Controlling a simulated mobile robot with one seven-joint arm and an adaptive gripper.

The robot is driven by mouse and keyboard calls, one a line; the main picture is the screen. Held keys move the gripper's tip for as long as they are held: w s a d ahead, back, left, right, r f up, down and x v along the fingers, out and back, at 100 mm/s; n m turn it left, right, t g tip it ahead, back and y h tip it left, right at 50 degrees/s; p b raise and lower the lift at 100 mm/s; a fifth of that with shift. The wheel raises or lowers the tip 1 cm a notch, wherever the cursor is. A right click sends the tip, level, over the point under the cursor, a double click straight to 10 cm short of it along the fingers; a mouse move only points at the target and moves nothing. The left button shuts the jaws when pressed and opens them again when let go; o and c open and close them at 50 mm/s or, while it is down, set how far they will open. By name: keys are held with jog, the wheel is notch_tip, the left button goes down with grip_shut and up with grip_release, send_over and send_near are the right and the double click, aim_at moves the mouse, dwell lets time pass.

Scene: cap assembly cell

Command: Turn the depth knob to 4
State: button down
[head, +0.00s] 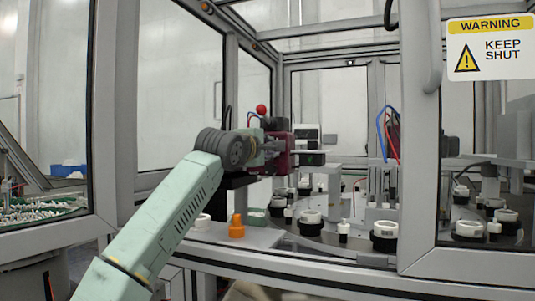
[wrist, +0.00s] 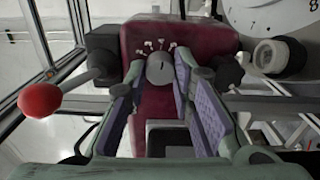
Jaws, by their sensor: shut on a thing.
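The depth knob (wrist: 160,70) is a round grey knob with a short dark mark, on the face of a dark red housing (wrist: 140,40). White marks fan out above it, too small to read, so I cannot tell its setting. My gripper (wrist: 160,78) is shut on the knob, with a fingertip at its left and right sides. In the head view my gripper (head: 268,148) reaches the dark red housing (head: 285,160); the arm hides the knob there.
A red ball-ended lever (wrist: 42,100) sticks out left of the housing, and a white numbered dial (wrist: 275,18) is at the upper right. In the head view, an orange part (head: 236,227) stands on the ledge. A grey frame post (head: 415,130) rises to the right.

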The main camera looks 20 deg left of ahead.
jog(key=shift+n+b, duration=0.3)
jog(key=shift+n, duration=0.6)
jog(key=c, duration=1.4)
grip_release()
jog(key=shift+o, duration=0.2)
jog(key=shift+s, duration=0.1)
jog(key=s, duration=1.2)
jog(key=shift+a, duration=0.2)
jog(key=shift+w, duration=0.1)
